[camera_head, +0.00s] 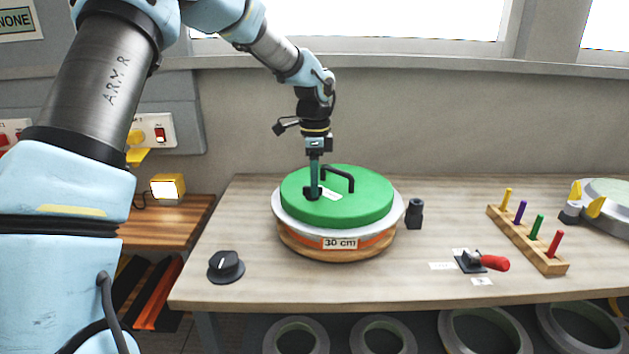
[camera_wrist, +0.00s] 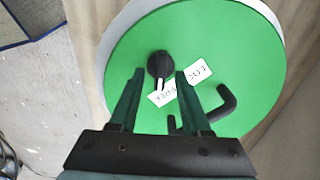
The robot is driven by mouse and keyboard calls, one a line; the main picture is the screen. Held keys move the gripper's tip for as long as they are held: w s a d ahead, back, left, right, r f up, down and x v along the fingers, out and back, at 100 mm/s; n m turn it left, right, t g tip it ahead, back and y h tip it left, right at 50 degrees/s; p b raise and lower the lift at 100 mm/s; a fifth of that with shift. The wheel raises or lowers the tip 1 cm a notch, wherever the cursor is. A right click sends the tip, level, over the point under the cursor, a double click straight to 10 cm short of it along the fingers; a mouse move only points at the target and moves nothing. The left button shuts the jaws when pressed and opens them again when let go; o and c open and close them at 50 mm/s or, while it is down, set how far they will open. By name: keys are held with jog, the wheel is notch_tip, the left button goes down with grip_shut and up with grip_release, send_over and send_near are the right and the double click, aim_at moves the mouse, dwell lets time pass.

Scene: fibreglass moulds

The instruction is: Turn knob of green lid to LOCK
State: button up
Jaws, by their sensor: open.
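The green lid (camera_head: 365,205) lies on a round wooden mould marked "30 cm" (camera_head: 340,243); it fills much of the wrist view (camera_wrist: 215,35). Its black knob (camera_wrist: 160,63) shows a light pointer line aimed toward a small white label (camera_wrist: 162,93) whose text is hard to read. A second label, seemingly "LOCK" (camera_wrist: 200,75), is to the right. A black bar handle (camera_head: 345,175) stands beside the knob. My gripper (camera_wrist: 159,73) is open above the lid, fingertips either side of the knob in the picture; contact cannot be told. In the head view my gripper (camera_head: 314,188) partly hides the knob.
On the table (camera_head: 230,205) are a black dial (camera_head: 226,265) at front left, a small black part (camera_head: 414,213) right of the lid, a red-handled clamp (camera_head: 485,262) and a rack of coloured pegs (camera_head: 530,238). Another lidded mould (camera_head: 610,195) stands far right.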

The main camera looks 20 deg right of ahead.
grip_shut()
dwell(0.3)
dwell(0.3)
